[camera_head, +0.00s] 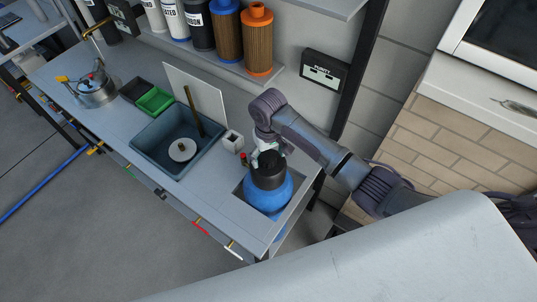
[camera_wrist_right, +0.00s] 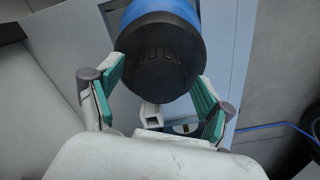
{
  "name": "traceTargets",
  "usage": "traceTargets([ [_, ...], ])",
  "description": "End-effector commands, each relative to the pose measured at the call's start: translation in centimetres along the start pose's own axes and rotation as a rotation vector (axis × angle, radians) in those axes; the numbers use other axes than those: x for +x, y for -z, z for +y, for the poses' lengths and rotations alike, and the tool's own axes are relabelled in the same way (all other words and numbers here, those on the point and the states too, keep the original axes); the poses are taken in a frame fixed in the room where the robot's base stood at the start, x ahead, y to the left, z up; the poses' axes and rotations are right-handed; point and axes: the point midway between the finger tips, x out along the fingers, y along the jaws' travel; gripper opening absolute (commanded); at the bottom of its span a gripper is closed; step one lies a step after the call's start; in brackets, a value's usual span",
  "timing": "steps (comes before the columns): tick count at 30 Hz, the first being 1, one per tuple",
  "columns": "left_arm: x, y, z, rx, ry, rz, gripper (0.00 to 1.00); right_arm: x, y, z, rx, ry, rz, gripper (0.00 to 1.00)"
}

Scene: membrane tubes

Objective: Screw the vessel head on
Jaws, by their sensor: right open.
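The blue vessel (camera_head: 268,196) stands upright in a square cutout at the front right of the bench. The black vessel head (camera_head: 269,164) sits on its top; whether it is threaded on cannot be told. In the right wrist view, the head (camera_wrist_right: 160,55) shows end-on, with the blue vessel (camera_wrist_right: 145,12) behind it. My right gripper (camera_head: 262,153) is at the top of the head, partly hiding it. Its open teal-padded fingers (camera_wrist_right: 160,72) are on either side of the head's near end, with no clear contact. My left gripper is out of view.
A sink (camera_head: 143,139) holding a pale disc (camera_head: 182,150) lies left of the vessel, with a small white box (camera_head: 232,141) between. A green tray (camera_head: 155,101) and a metal pot (camera_head: 96,91) stand farther left. Cylinders, including an orange one (camera_head: 257,40), line the shelf behind.

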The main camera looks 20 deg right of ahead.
Motion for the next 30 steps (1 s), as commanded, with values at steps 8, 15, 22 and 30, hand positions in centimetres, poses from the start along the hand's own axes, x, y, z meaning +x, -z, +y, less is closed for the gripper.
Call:
traceTargets([
  [8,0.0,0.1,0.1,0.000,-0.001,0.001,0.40,-4.9,0.2,0.0,-0.001,0.001,0.008,0.80],
  [15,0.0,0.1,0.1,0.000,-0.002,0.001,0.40,-9.7,0.2,0.1,0.001,0.000,0.008,0.80],
  [22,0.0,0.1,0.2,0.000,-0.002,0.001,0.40,-11.7,0.1,0.1,0.001,0.001,0.005,0.80],
  [30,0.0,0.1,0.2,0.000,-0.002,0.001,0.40,-11.0,-0.6,-0.3,-0.008,0.011,0.010,0.80],
])
